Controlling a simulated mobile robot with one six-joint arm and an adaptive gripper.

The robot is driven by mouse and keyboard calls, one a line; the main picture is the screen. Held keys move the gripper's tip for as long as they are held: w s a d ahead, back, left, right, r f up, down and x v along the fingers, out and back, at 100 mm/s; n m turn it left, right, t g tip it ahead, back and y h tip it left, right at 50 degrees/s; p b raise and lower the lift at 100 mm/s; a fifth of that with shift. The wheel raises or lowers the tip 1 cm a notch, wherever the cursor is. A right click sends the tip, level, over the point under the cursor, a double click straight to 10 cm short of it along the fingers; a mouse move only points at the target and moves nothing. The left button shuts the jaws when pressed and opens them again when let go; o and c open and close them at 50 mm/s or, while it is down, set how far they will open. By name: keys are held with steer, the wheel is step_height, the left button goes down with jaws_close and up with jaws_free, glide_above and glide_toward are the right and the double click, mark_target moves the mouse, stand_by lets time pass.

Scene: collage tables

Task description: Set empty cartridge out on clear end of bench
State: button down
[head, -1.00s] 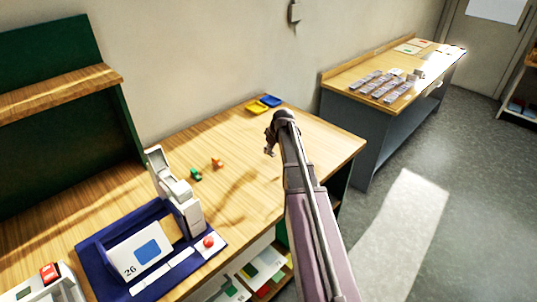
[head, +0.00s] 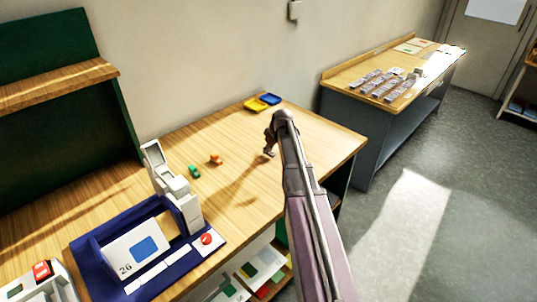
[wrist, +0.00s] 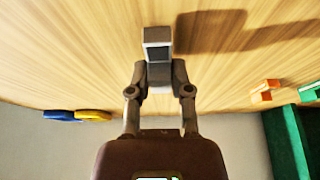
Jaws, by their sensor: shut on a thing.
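My gripper (head: 269,150) is over the right part of the wooden bench (head: 318,143), pointing down. In the wrist view my gripper (wrist: 160,75) is shut on a small grey, box-shaped cartridge (wrist: 158,44) with a dark recessed face. The cartridge is upright between the fingertips and its shadow falls on the wood beside it. I cannot tell whether it touches the bench. In the head view it is too small and dark to make out apart from the fingers.
Yellow (head: 255,104) and blue (head: 271,98) trays lie near the wall behind my gripper. Small orange (head: 216,159) and green (head: 194,171) pieces lie to its left, beyond them a white device (head: 168,180) on a blue base. The bench's right end is bare. Another table (head: 340,82) stands beyond.

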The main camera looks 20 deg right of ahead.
steer(key=shift+f, duration=0.45)
steer(key=c, duration=0.5)
jaws_free()
steer(key=shift+c, duration=0.2)
steer(key=shift+r, duration=0.25)
steer(key=p+v, duration=1.1)
steer(key=shift+r, duration=0.4)
steer(key=shift+s, duration=0.1)
